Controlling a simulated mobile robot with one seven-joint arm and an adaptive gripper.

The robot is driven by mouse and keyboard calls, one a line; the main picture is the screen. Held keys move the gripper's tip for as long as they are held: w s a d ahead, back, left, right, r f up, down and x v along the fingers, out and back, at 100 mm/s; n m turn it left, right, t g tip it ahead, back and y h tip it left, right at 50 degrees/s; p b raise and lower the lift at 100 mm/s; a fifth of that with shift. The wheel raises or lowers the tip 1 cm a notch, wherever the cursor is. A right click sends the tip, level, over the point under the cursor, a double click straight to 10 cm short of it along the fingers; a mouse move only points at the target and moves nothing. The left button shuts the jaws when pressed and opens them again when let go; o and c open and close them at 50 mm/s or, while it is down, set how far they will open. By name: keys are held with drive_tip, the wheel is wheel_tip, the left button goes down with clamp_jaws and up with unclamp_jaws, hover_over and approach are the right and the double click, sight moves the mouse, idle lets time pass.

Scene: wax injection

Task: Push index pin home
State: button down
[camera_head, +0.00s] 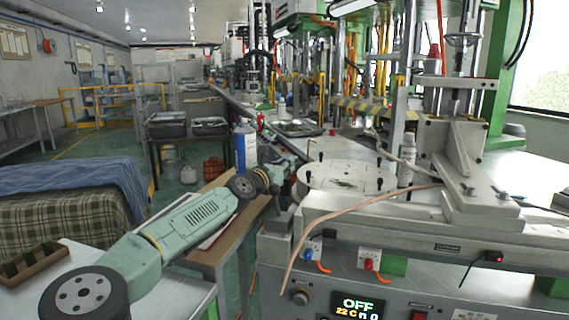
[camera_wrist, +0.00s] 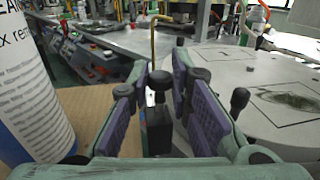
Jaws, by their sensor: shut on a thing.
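My gripper (camera_wrist: 165,105) shows in the wrist view with its two purple-padded fingers on either side of a black round-headed knob on a dark block, which I take to be the index pin (camera_wrist: 158,82). The fingers are closed on it. How far the pin sits in is hidden. The pale round plate (camera_wrist: 225,72) lies just right of the fingers and carries another black knob (camera_wrist: 239,99). In the head view my gripper (camera_head: 292,172) is at the left edge of the round plate (camera_head: 345,181); the gripped pin cannot be made out there.
A blue-and-white spray can (camera_head: 245,150) stands close left of my gripper and shows large in the wrist view (camera_wrist: 32,95). A bent brass-coloured rod (camera_wrist: 153,38) rises beyond the fingers. The press column and grey angle block (camera_head: 455,160) stand right of the plate. A copper-coloured hose (camera_head: 330,213) crosses the bench front.

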drive_tip(key=shift+f, duration=0.6)
drive_tip(key=c, duration=1.5)
unclamp_jaws()
drive_tip(key=shift+r, duration=0.1)
drive_tip(key=v, duration=1.2)
